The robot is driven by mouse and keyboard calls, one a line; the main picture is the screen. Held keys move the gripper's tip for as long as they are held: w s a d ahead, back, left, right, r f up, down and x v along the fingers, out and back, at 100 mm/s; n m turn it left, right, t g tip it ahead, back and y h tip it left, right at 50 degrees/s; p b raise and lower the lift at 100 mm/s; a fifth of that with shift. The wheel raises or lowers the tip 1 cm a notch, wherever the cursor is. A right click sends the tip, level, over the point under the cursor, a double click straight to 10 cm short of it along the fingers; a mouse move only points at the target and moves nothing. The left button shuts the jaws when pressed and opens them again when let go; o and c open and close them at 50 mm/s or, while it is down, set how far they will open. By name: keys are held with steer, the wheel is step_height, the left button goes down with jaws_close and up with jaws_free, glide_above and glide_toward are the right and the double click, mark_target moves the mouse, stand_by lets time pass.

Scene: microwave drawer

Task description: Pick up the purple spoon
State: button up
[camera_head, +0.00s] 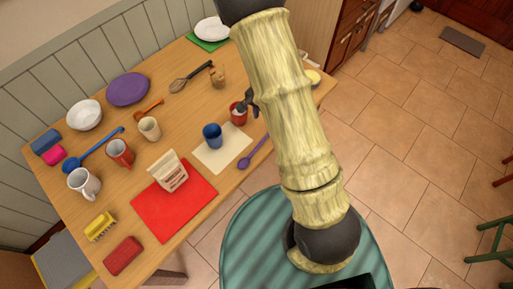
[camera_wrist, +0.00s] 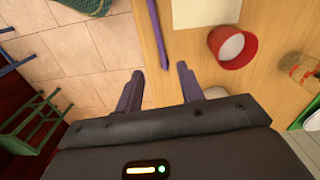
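The purple spoon (camera_head: 245,163) lies near the right edge of the wooden table, beside a cream sheet (camera_head: 236,149). Its purple handle shows at the top of the wrist view (camera_wrist: 157,32); the rest of the spoon is outside that view. My gripper (camera_wrist: 159,72) is open and empty above the table edge, with the end of the handle just ahead of the gap between its fingers. In the head view my gripper (camera_head: 250,103) is partly hidden by my arm, next to a red cup (camera_head: 236,119).
The red cup also stands to the right in the wrist view (camera_wrist: 231,58). A blue cup (camera_head: 212,140) stands on the cream sheet. Several mugs and utensils fill the table's left side.

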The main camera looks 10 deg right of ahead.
glide_above(262, 140)
step_height(262, 140, down, 9)
steer(key=shift+f, duration=0.1)
stand_by(0.4)
steer(key=shift+s+f+p, duration=0.15)
steer(key=shift+f+p, duration=0.2)
steer(key=shift+f, duration=0.2)
steer(key=shift+f+p, duration=0.4)
steer(key=shift+f, duration=1.6)
steer(key=shift+c, duration=0.5)
jaws_close()
